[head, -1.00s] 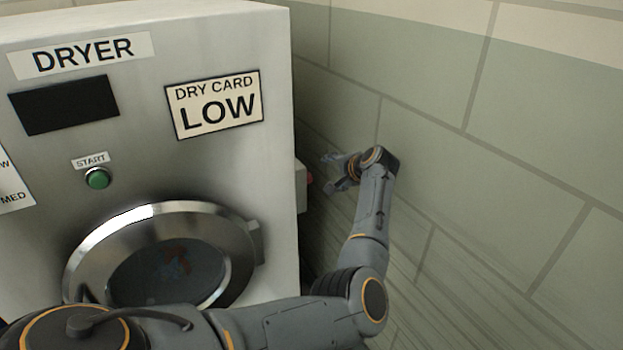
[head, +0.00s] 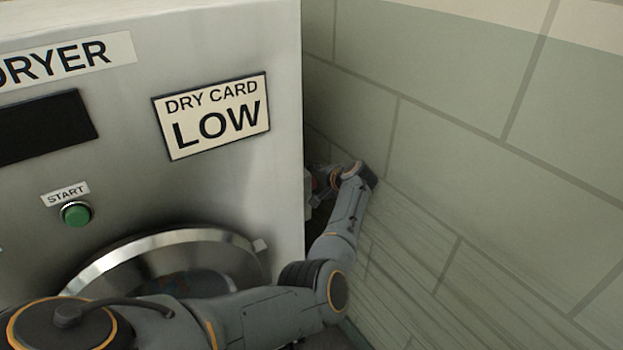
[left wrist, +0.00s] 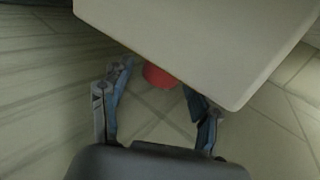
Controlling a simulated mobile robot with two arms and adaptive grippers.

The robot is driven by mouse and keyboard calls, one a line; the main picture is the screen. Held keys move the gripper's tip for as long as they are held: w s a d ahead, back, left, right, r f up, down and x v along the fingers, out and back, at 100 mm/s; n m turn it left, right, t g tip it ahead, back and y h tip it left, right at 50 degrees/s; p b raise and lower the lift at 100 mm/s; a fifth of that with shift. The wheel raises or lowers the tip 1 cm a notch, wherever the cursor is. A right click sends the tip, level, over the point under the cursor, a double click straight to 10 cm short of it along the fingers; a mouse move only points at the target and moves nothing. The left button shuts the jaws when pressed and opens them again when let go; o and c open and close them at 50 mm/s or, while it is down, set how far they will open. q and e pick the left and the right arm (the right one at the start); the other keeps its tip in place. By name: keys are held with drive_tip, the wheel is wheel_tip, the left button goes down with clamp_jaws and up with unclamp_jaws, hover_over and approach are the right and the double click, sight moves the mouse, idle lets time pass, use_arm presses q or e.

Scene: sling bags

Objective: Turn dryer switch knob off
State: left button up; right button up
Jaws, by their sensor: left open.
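The red knob (left wrist: 158,76) shows in the left wrist view, sticking out from under the edge of a pale box (left wrist: 205,35). My left gripper (left wrist: 157,78) is open, with one finger on each side of the knob. I cannot tell whether the fingers touch it. In the head view, my left arm reaches around the right side of the grey dryer (head: 225,65). There the gripper is mostly hidden by the wrist and the dryer's edge. My right gripper is not in view.
The dryer front has a green start button (head: 76,214), a dark display (head: 45,128), a LOW dry card (head: 213,116) and a round door (head: 165,250). A tiled wall (head: 450,150) stands close on the right, leaving a narrow gap beside the dryer.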

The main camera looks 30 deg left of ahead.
use_arm(q)
drive_tip(key=shift+d, duration=0.1)
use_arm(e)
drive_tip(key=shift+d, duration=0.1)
use_arm(q)
drive_tip(key=shift+r, duration=0.1)
drive_tip(key=shift+c, duration=1.3)
drive_tip(key=c, duration=0.9)
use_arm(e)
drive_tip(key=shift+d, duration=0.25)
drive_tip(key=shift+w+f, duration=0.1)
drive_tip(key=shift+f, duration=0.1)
